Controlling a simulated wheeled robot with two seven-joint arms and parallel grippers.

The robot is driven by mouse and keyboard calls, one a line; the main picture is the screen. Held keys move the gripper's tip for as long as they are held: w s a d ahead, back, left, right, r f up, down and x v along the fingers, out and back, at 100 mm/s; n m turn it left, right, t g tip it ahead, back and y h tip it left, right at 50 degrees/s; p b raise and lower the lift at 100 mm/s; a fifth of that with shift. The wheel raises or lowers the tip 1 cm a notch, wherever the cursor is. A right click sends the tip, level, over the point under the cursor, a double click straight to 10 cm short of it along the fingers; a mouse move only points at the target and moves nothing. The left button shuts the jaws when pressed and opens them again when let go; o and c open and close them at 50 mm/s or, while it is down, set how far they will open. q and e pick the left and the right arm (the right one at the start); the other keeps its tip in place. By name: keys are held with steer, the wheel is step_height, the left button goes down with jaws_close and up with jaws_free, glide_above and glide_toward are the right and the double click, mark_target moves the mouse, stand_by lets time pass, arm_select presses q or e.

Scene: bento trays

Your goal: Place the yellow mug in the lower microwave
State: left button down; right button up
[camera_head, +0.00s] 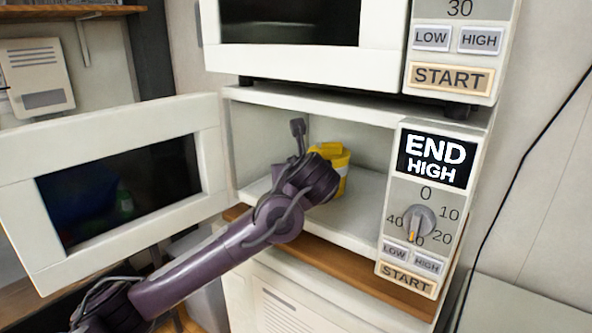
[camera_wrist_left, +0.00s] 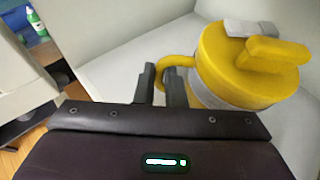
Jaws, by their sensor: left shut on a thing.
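The yellow mug (camera_head: 341,161) is inside the lower microwave (camera_head: 365,216), near the front of its opening. My left arm reaches in from the left and partly hides the mug. In the left wrist view the mug (camera_wrist_left: 247,68) looks upright, with a yellow lid and a grey band low on its body. My left gripper (camera_wrist_left: 162,72) is shut on the mug's handle, at the mug's left side in that view. I cannot tell whether the mug touches the microwave floor. The microwave door (camera_head: 105,130) stands open to the left. My right gripper is not in view.
An upper microwave (camera_head: 300,62) stands directly above the lower one. The lower microwave's control panel (camera_head: 436,215) borders the opening on the right. A wooden shelf edge (camera_head: 352,268) runs below it. The cavity floor around the mug looks clear.

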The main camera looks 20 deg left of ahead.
arm_select(q)
steer(key=shift+f, duration=0.1)
steer(key=c, duration=1.6)
jaws_free()
steer(key=shift+f, duration=0.1)
steer(key=shift+o, duration=0.7)
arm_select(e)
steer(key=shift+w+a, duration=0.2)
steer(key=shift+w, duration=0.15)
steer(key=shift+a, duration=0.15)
